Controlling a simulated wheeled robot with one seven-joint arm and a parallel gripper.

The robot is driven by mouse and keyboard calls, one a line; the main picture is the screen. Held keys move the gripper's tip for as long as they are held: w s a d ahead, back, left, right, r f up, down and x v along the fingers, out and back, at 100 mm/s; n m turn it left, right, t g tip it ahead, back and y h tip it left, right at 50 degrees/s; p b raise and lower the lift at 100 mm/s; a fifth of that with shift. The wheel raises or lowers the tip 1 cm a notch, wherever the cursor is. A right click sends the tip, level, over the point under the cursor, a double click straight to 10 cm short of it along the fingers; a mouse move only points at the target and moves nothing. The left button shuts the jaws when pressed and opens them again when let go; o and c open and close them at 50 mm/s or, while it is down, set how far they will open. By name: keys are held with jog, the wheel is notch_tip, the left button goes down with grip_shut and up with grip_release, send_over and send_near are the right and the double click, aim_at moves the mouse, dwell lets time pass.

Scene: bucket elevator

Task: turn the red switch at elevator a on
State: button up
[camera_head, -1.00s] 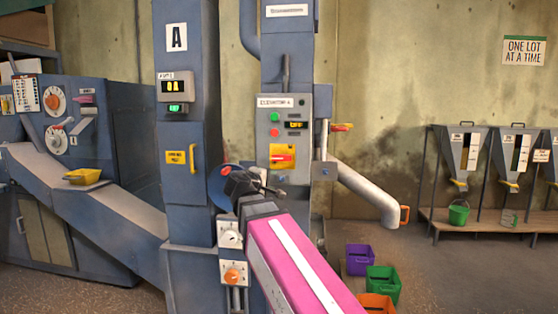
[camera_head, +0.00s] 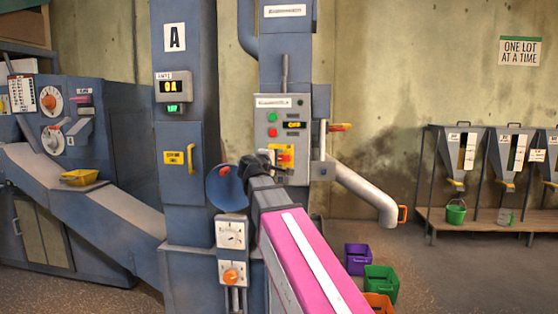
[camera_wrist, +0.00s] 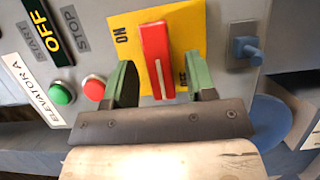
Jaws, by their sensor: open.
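The red switch (camera_wrist: 157,60) is a red handle with a white line, on a yellow plate (camera_wrist: 190,22) on the elevator A panel. In the wrist view "NO" lettering shows to its left on the plate, and the display (camera_wrist: 47,28) reads OFF. My gripper (camera_wrist: 160,85) is open, with one green finger on each side of the switch's lower end. I cannot tell whether the fingers touch it. In the head view my gripper (camera_head: 265,160) is in front of the panel (camera_head: 291,110) and hides part of the yellow plate.
A green start button (camera_wrist: 62,93) and a red stop button (camera_wrist: 94,88) sit close beside my gripper. A blue knob (camera_wrist: 246,48) is on the other side. A grey spout (camera_head: 365,190) slopes down to the right of the panel. Purple (camera_head: 358,258) and green bins stand on the floor.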

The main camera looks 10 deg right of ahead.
jog(key=shift+w+d, duration=0.45)
jog(key=shift+w, duration=0.1)
jog(key=c, duration=0.9)
